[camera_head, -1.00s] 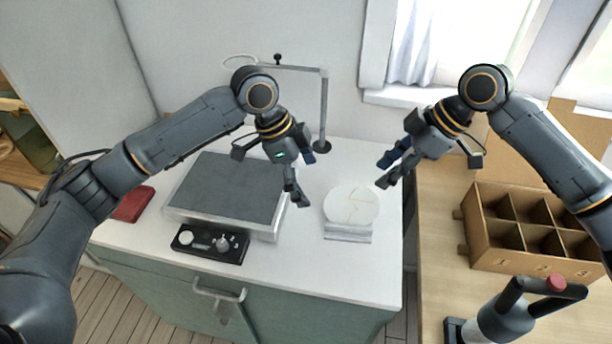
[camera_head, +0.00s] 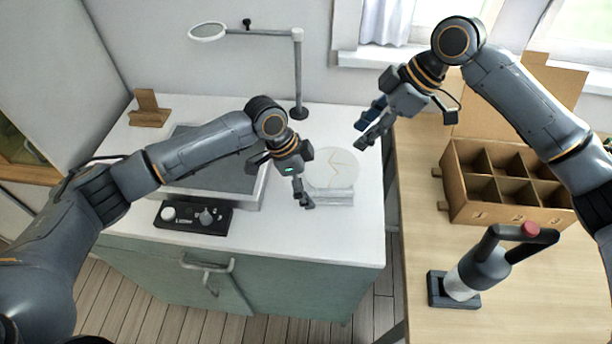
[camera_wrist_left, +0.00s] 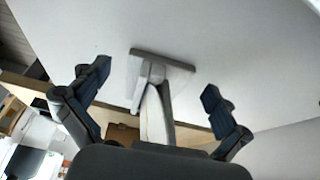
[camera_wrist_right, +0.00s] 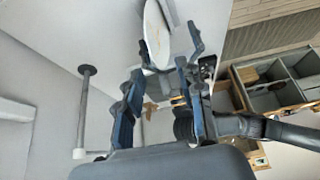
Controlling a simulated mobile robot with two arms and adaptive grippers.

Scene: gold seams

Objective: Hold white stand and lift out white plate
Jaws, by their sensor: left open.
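The white plate (camera_head: 330,168) with gold seams stands in the white stand (camera_head: 333,196) near the right end of the white counter. In the left wrist view the stand (camera_wrist_left: 165,58) and the plate's edge (camera_wrist_left: 155,115) lie between my spread fingers. My left gripper (camera_head: 304,190) is open just left of the stand, apart from it as far as I can see. My right gripper (camera_head: 368,125) is open and empty above and to the right of the plate. In the right wrist view the plate (camera_wrist_right: 156,32) is beyond the fingertips, with a left gripper finger beside it.
A grey-topped warming plate (camera_head: 185,190) with a black control box (camera_head: 193,217) is left of the stand. A magnifier lamp post (camera_head: 298,80) rises behind. A divided cardboard box (camera_head: 462,190) and a black-handled tool (camera_head: 465,280) occupy the wooden table at right.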

